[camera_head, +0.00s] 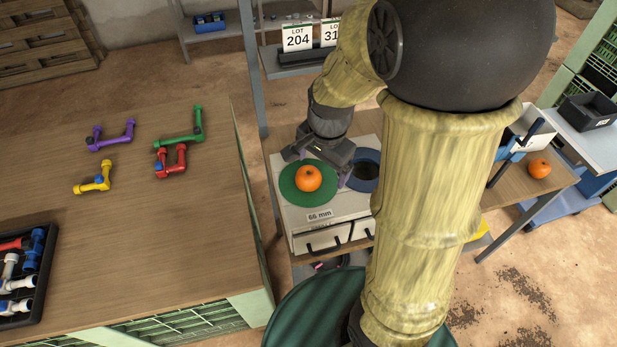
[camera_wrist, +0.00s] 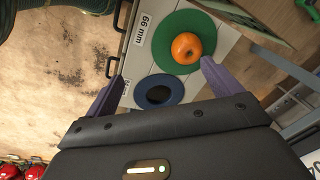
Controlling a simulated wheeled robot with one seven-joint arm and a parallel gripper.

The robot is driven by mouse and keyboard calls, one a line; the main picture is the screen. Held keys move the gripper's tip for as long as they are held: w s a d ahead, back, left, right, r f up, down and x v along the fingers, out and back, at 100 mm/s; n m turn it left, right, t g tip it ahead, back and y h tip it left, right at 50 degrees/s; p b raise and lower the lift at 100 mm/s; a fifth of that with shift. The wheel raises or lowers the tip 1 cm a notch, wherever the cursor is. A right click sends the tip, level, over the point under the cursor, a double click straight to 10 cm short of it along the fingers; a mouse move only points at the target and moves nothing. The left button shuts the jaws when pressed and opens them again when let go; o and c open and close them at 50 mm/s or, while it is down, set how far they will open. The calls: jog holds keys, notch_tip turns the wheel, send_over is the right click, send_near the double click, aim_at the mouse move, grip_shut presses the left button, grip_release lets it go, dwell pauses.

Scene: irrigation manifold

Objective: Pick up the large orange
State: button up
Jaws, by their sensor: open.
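An orange (camera_head: 308,178) sits on a green ring (camera_head: 288,186) on a white box labelled 66 mm. It also shows in the wrist view (camera_wrist: 187,48), beyond my fingertips and nearer the right finger. A second orange (camera_head: 540,168) rests on the wooden bench at the right and looks smaller in the head view. My gripper (camera_head: 322,168) is open and empty, its purple fingers on either side of the first orange in the head view. In the wrist view my gripper (camera_wrist: 163,72) points toward the box. Whether the fingers touch anything cannot be told.
A blue ring (camera_head: 367,185) with a dark hole lies beside the green one, partly behind my arm. LOT signs (camera_head: 298,38) stand on a shelf behind. A wooden table (camera_head: 130,230) at left carries colored pipe pieces and a black tray (camera_head: 38,245) of fittings.

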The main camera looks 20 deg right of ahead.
jog(key=w+r+m, duration=0.1)
jog(key=w+m, duration=0.3)
jog(key=m, duration=0.5)
jog(key=r+m+g, duration=0.2)
jog(key=m, duration=0.8)
send_over(308, 172)
jog(key=shift+w+a+f+p, duration=0.1)
jog(key=shift+p, duration=0.3)
notch_tip(308, 172, down, 12)
jog(key=shift+f+p, duration=0.1)
jog(key=shift+p, duration=1)
